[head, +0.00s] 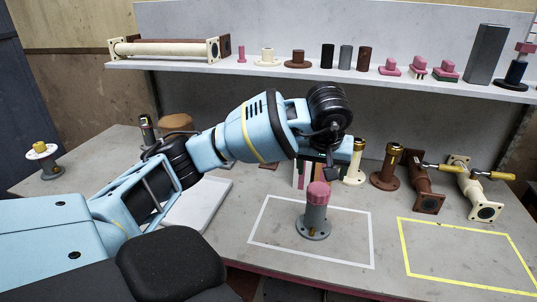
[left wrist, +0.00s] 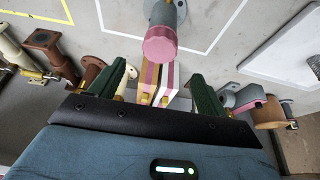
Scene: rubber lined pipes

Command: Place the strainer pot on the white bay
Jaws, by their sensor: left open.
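The strainer pot (head: 316,212), a grey flanged body with a pink top, stands upright on the bench. Its base is inside the outline of the white bay (head: 371,240). In the left wrist view the pot (left wrist: 163,40) shows at top centre, beyond the fingertips. My left gripper (head: 330,150) is above and behind the pot in the head view, where its fingers are mostly hidden. In the left wrist view the left gripper (left wrist: 158,72) has its two green fingers spread, with nothing held between them. My right gripper is not in view.
Coloured upright slabs (left wrist: 158,82) stand behind the pot. Brown and cream pipe fittings (head: 423,185) are to the right. A yellow outline (head: 400,245) on the right is empty. A white board (head: 195,208) lies at left. A shelf (head: 300,72) with parts runs above.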

